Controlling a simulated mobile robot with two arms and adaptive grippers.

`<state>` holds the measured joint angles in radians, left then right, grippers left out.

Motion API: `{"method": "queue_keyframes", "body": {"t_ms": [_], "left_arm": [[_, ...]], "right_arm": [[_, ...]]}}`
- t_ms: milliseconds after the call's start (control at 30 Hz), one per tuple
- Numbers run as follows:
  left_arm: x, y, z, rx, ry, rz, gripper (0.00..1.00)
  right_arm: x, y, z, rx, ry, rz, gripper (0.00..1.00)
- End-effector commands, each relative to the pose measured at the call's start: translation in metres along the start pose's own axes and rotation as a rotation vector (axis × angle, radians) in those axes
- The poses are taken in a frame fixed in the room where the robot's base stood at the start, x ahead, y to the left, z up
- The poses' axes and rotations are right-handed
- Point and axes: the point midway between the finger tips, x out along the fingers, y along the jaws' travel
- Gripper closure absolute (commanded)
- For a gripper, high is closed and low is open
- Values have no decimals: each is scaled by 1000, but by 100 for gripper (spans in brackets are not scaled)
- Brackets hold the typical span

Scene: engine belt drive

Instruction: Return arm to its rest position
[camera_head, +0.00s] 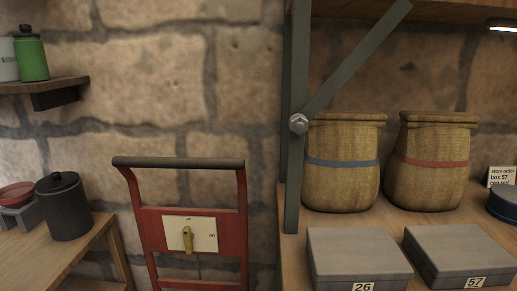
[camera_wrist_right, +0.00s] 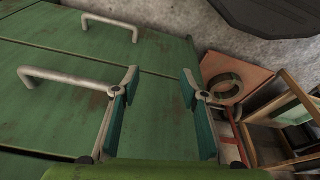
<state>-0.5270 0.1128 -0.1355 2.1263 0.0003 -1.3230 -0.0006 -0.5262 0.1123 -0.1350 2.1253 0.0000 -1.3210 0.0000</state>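My right gripper (camera_wrist_right: 158,78) shows in the right wrist view with its two fingers spread apart and nothing between them. It is in front of a worn green drawer cabinet (camera_wrist_right: 75,70), seen at a tilt. I cannot tell whether it touches the cabinet. The head view shows neither gripper and no part of either arm. My left gripper is in neither view.
The head view shows a red hand-cart frame (camera_head: 152,219) with a yellow lever (camera_head: 187,239), two barrel-like jars (camera_head: 341,175) (camera_head: 432,175), grey boxes numbered 26 (camera_head: 358,252) and 57 (camera_head: 462,252), and a black canister (camera_head: 66,207). The right wrist view shows a ring-shaped thing (camera_wrist_right: 236,79) and a wooden frame (camera_wrist_right: 297,88).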

Motion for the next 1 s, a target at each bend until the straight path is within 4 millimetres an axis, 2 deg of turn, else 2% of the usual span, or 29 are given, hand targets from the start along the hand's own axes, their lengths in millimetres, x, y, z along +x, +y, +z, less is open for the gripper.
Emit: {"method": "queue_keyframes", "body": {"t_ms": [167,267,367,533,667,800,900,1000], "left_arm": [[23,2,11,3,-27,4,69],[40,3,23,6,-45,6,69],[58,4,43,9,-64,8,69],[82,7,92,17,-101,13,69],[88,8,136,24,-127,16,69],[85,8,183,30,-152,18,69],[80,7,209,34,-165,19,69],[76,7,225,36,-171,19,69]], "right_arm": [[23,-2,11,-4,-28,-4,60],[40,-3,24,-7,-46,-7,60],[58,-5,44,-10,-67,-9,60],[82,-7,92,-18,-103,-13,60],[88,-8,136,-25,-129,-16,60],[84,-8,184,-31,-154,-18,60],[79,-7,210,-35,-167,-19,60],[76,-7,226,-37,-173,-20,60]]}}
